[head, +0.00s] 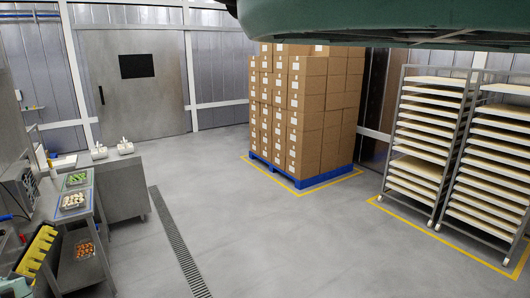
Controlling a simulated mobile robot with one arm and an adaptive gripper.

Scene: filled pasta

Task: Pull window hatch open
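I cannot make out a window hatch for certain. A grey metal door (120,105) in the back wall is closed. It has a dark rectangular window panel (137,66) in its upper part and a black vertical handle (101,95) at its left side. My gripper is not in view. A large dark green rounded shape covers the top right and hides part of the back wall.
Stacked cardboard boxes (308,110) stand on a blue pallet (315,180). Tray racks (430,140) stand at right. Steel counters (122,185) with food trays line the left, near a yellow-black object (36,250). The grey floor (270,230) between is clear.

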